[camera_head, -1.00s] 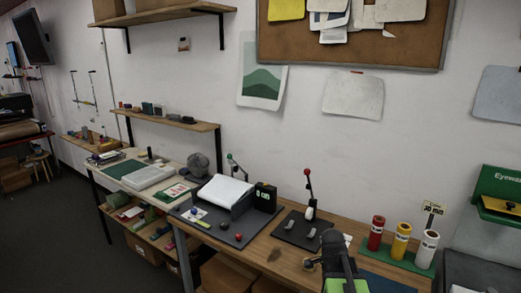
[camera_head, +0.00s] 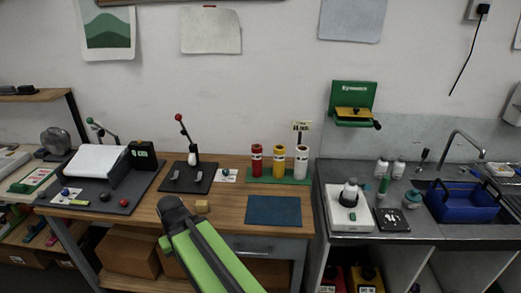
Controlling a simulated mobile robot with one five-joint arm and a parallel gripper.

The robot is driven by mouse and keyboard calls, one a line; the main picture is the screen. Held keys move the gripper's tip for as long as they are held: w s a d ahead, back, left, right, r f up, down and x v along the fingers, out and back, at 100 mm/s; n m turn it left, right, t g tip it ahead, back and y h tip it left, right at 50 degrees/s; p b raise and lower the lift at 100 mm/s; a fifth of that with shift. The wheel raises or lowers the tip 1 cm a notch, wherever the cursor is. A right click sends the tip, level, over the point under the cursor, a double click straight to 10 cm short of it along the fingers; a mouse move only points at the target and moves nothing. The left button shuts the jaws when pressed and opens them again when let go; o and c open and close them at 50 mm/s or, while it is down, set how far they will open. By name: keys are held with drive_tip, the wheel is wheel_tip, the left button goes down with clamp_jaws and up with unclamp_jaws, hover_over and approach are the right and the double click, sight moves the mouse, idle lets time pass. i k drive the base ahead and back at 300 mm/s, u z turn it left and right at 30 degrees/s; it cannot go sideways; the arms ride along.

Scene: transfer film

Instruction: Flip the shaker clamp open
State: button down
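A white device (camera_head: 338,221) with a bottle (camera_head: 349,193) standing on it is on the grey counter at right; it looks like the shaker, but a clamp on it is too small to make out. A lever with a red knob (camera_head: 179,117) stands up from a dark plate (camera_head: 187,188) on the wooden bench, with two small grey blocks beside it. My green arm rises from the bottom of the view, left of the blue mat. Its dark rounded upper end is over the bench front. No gripper fingers can be made out.
Red, yellow and white cylinders stand on a green base (camera_head: 280,177). A blue basin (camera_head: 463,202) and tap (camera_head: 463,143) are at right. The green wall dispenser (camera_head: 352,97) hangs above.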

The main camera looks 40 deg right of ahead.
sight(366, 187)
drive_tip(key=z, duration=0.95)
drive_tip(key=k, duration=0.55)
drive_tip(key=z, duration=1)
drive_tip(key=k, duration=0.95)
drive_tip(key=u, duration=0.15)
drive_tip(key=i, duration=0.95)
drive_tip(key=z, duration=0.1)
